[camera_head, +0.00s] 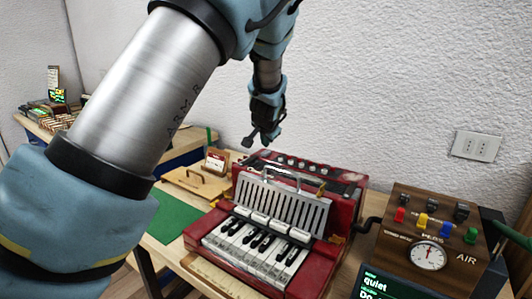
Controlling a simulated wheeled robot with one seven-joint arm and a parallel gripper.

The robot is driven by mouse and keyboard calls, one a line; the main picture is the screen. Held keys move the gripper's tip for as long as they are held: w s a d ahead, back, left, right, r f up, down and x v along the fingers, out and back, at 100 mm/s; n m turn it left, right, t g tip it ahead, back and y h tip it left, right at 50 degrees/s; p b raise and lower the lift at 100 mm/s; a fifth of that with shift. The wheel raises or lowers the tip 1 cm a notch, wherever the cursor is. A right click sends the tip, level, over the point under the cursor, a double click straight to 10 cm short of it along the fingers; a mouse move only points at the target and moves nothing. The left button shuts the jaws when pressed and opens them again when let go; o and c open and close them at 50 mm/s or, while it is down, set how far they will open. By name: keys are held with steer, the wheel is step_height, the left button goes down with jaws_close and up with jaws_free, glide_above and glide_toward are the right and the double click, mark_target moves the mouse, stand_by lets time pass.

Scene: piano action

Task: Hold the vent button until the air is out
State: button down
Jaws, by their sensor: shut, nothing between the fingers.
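A red accordion-like instrument (345,220) with a piano keyboard (258,246) and a silver slotted grille (283,207) stands on the table in the middle. Several small round knobs (300,165) line its top. I cannot tell which part is the vent button. My gripper (255,140) is shut and empty, pointing down above the back left of the instrument, apparently apart from it. A wooden box (400,243) at the right has a dial (428,256), the word AIR, and red, yellow, blue and green caps.
A dark screen (385,284) reading "quiet" stands at the front right. A wooden board with a handle (195,181) and a green mat (174,218) lie left of the instrument. A wall socket (476,146) is behind.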

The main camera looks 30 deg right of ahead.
mark_target(265, 153)
steer(key=shift+f, duration=0.1)
steer(key=shift+f+b, duration=0.3)
steer(key=shift+f+b, duration=0.3)
steer(key=shift+f, duration=0.15)
stand_by(1.7)
stand_by(3.0)
steer(key=shift+r+p, duration=0.55)
steer(key=shift+r, duration=0.35)
steer(key=shift+r+p, duration=1.6)
steer(key=shift+r, duration=0.9)
